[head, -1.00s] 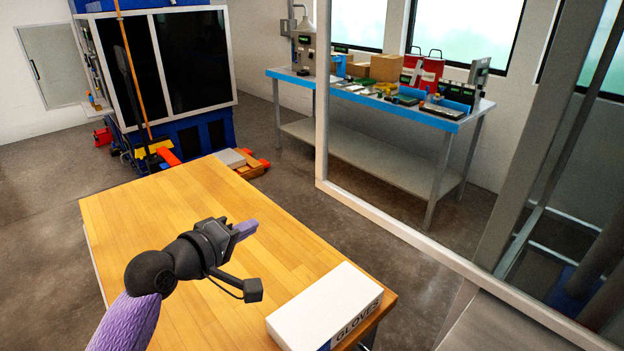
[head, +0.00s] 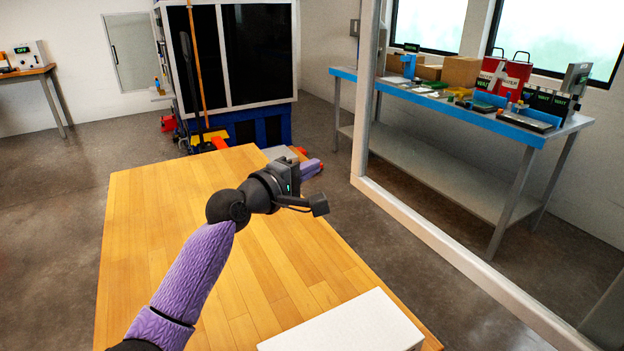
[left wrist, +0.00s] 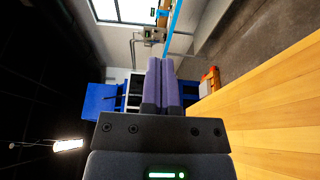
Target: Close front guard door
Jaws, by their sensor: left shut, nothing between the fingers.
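A pale grey frame with a see-through middle (head: 365,100) stands at the right of the head view. It looks like the guard door, though I cannot be sure, and no handle shows on it. Its upright post and slanting bottom rail (head: 470,262) are visible; its top and right side run out of view. My right gripper is not in view.
A wooden table (head: 150,260) fills the middle, with a white box (head: 350,325) at its near edge. A blue-edged workbench (head: 450,180) with devices stands behind the frame. A blue machine with dark doors (head: 255,60) is at the back. Floor at left is open.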

